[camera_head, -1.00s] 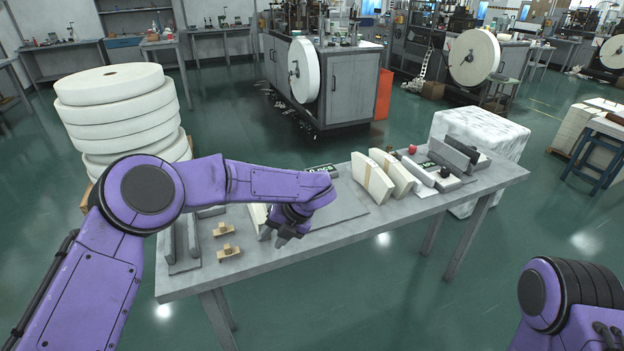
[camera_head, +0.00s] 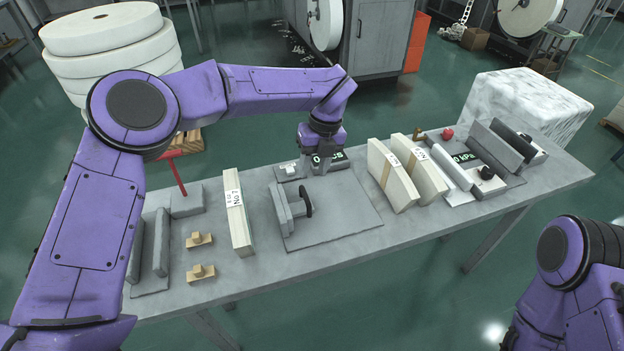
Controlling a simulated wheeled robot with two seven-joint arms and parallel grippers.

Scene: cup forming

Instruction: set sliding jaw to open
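A grey fixture stands on a flat base plate (camera_head: 345,222) in the middle of the table. Its upright grey jaw (camera_head: 283,211) carries a round black handle (camera_head: 306,200) on its right side. My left gripper (camera_head: 316,172) points down over the back of this fixture, behind the handle and beside a black display with pale digits (camera_head: 338,163). Its two fingers look apart, with nothing seen between them. The fingers partly cover the display. My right arm shows at the lower right, but its gripper is outside the picture.
A white labelled stack (camera_head: 237,222) and small tan blocks (camera_head: 200,240) lie left of the fixture. Pale curved stacks (camera_head: 391,176) stand close on its right, then another grey device with a black knob (camera_head: 487,172).

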